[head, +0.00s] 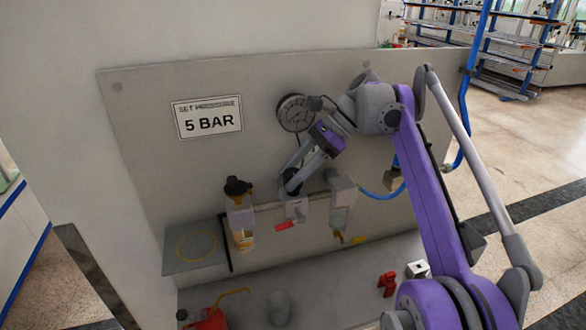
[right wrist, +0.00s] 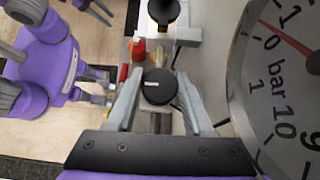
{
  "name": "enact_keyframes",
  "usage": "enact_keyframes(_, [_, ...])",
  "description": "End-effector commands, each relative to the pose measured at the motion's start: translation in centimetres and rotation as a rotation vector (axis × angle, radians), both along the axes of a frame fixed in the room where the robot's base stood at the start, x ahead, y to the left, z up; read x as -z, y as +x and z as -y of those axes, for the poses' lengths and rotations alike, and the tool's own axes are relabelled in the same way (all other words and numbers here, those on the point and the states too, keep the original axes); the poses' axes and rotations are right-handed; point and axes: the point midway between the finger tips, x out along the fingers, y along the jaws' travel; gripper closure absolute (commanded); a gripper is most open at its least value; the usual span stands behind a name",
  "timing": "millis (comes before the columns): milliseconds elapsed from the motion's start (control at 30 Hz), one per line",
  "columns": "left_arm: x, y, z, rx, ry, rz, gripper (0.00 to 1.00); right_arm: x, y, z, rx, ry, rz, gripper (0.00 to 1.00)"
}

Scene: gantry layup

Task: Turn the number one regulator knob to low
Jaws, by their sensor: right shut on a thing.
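My right gripper (head: 292,186) is at the middle unit of the row on the panel. In the right wrist view its two fingers (right wrist: 158,82) are shut on a round black knob (right wrist: 160,92), one on each side. The knob has a short white mark on its left part. In the head view the gripper hides this knob. I cannot read a number or a low mark by it. My left gripper (right wrist: 104,88) seems to show small at the left of the right wrist view, away from the knob; its jaws are unclear.
A pressure gauge (head: 294,113) is on the panel above; its dial (right wrist: 285,90) is close beside the right gripper. Another black knob (head: 237,187) tops the left unit. A red lever (head: 285,225) is below the gripper. A sign (head: 208,118) reads 5 BAR.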

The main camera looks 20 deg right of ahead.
Motion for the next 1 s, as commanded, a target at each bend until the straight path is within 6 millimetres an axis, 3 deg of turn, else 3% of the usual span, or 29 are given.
enact_keyframes(533, [-0.35, 0.22, 0.00, 0.000, 0.000, 0.005, 0.50, -0.23, 0.05, -0.08, -0.025, 0.004, 0.004, 1.00])
enact_keyframes(567, [-0.35, 0.22, 0.00, 0.000, 0.000, 0.005, 0.50, -0.23, 0.05, -0.08, -0.025, 0.005, 0.004, 0.47])
enact_keyframes(700, [-0.33, 0.22, 0.00, 0.000, 0.000, 0.004, 0.50, -0.18, 0.04, -0.06, -0.025, 0.003, 0.003, 0.21])
enact_keyframes(1000, [-0.29, 0.20, 0.00, 0.000, 0.000, 0.004, 0.50, -0.09, 0.01, -0.04, -0.025, 0.002, 0.001, 0.18])
